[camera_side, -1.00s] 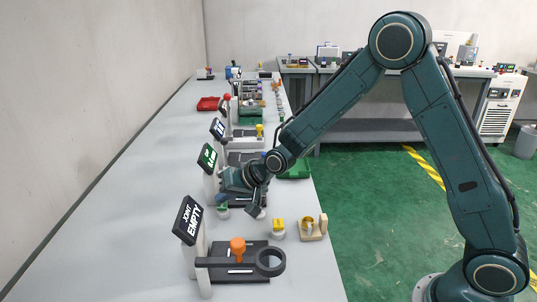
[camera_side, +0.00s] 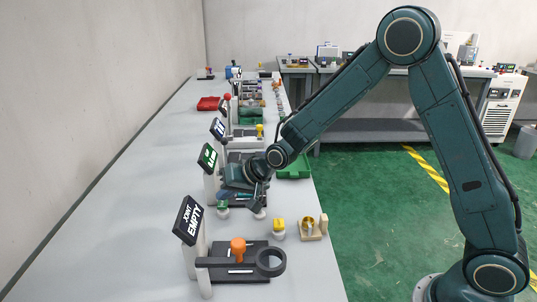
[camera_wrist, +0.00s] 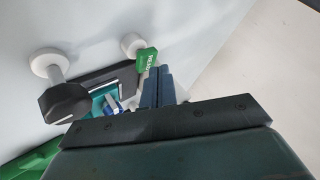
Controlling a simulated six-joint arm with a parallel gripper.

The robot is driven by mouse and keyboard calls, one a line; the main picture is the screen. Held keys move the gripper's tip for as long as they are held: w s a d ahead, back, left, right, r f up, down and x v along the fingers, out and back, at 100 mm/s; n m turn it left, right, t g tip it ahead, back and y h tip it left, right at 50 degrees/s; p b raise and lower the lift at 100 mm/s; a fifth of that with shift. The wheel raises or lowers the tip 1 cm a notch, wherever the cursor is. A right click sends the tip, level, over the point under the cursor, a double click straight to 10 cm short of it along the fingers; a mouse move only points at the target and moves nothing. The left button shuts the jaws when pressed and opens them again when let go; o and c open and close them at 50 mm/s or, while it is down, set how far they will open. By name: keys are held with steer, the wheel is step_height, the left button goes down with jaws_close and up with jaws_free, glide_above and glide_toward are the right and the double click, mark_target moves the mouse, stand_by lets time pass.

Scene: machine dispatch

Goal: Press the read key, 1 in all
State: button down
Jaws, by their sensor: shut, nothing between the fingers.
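The read key is a green tab lettered READ (camera_wrist: 147,62) on a white round post, in the upper middle of the wrist view. In the side view the green key (camera_side: 222,205) shows small, below my gripper (camera_side: 226,190). In the wrist view the blue-grey fingers of my gripper (camera_wrist: 160,70) are shut and empty. Their tips appear right beside the key's lower right edge. I cannot tell whether they touch it. A dark station with a teal and blue piece (camera_wrist: 108,102) lies left of the fingers, partly hidden by my gripper body.
A green-lit display (camera_side: 208,158) stands just behind my gripper. A station with a JOINT EMPTY sign (camera_side: 188,220) and an orange knob (camera_side: 238,246) is nearer the camera. A yellow-topped jar (camera_side: 279,228) and a wooden stand (camera_side: 311,228) are to the right. The bench's left side is clear.

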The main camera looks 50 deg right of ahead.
mark_target(227, 204)
steer(key=shift+r, duration=2.5)
steer(key=s+d+r+n+g+h, duration=0.1)
steer(key=s+d+r, duration=0.2)
steer(key=s+r, duration=0.35)
steer(key=s+d+r+n+h, duration=0.1)
steer(key=s+d+r+n, duration=0.2)
steer(key=s, duration=0.6)
steer(key=s+d+r+g, duration=0.1)
steer(key=s+d, duration=0.1)
steer(key=s, duration=0.8)
steer(key=s+d+r+g+h, duration=0.1)
steer(key=s+d, duration=0.1)
steer(key=s, duration=0.8)
steer(key=shift+d+n, duration=0.3)
steer(key=shift+n, duration=0.1)
